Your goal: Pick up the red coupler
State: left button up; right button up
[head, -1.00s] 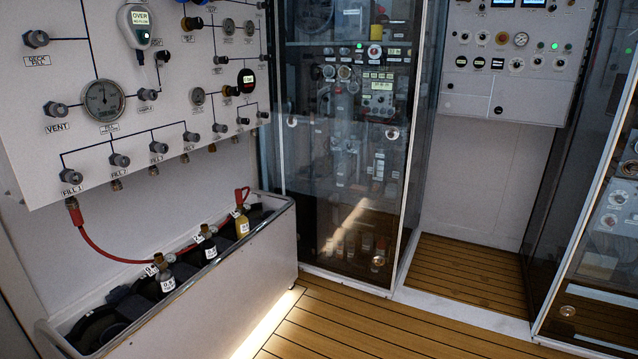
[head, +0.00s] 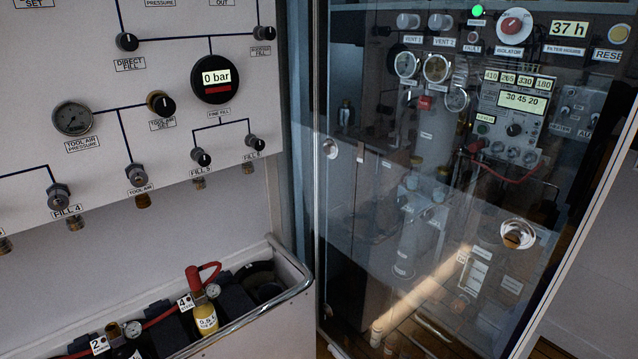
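A red coupler (head: 194,279) sits upright on top of a yellow cylinder (head: 207,317) in the trough below the fill panel. A red hose (head: 210,268) loops from the coupler, and more red hose runs left behind the cylinders. A small gauge (head: 213,290) is beside the coupler, and a tag marked 4 (head: 186,302) is at its left. Neither of my grippers is in the head view, and nothing touches the coupler.
The white trough (head: 290,262) has a metal rail along its front edge. A dark cylinder (head: 128,347) with a tag marked 2 stands further left. The fill panel (head: 60,160) with knobs and fittings hangs above. A glass-fronted cabinet (head: 400,260) stands right of the trough.

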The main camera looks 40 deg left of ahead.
aim_at(193, 278)
jog(key=i+u, duration=0.2)
jog(key=u, duration=0.2)
jog(key=i+l+u, duration=0.1)
jog(key=u, duration=0.35)
jog(key=i+l+u, duration=0.2)
jog(key=u, duration=0.2)
jog(key=i+l+u, duration=0.25)
jog(key=u, duration=0.15)
jog(key=i+l+u, duration=0.15)
jog(key=u, duration=0.3)
jog(key=l, duration=0.1)
